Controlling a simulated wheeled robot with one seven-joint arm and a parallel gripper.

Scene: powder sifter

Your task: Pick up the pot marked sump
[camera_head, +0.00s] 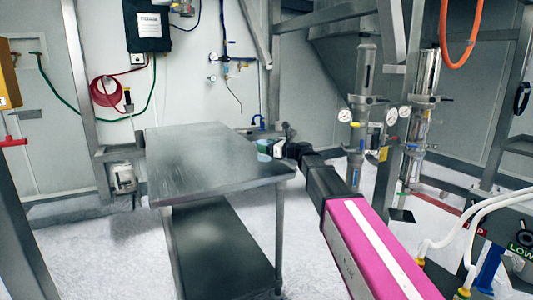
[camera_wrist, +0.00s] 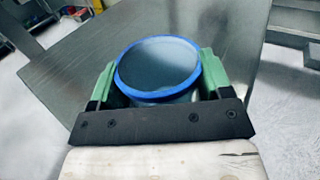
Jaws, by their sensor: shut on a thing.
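In the wrist view a round pot (camera_wrist: 160,66) with a blue rim and a grey inside sits between the green fingers of my gripper (camera_wrist: 158,75). The fingers press on its left and right sides. Its lower part is hidden by the black gripper plate, and no marking can be read on it. In the head view my gripper (camera_head: 272,146) is at the right end of the steel table (camera_head: 190,165), with the pot mostly hidden behind it. I cannot tell whether the pot touches the table or is just above it.
Most of the tabletop is bare, with a lower shelf (camera_head: 222,245) beneath. A small blue thing (camera_head: 258,121) shows behind the table's far edge. Clear cylinders with gauges (camera_head: 362,110) stand to the right. White hoses (camera_head: 470,225) are at the lower right.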

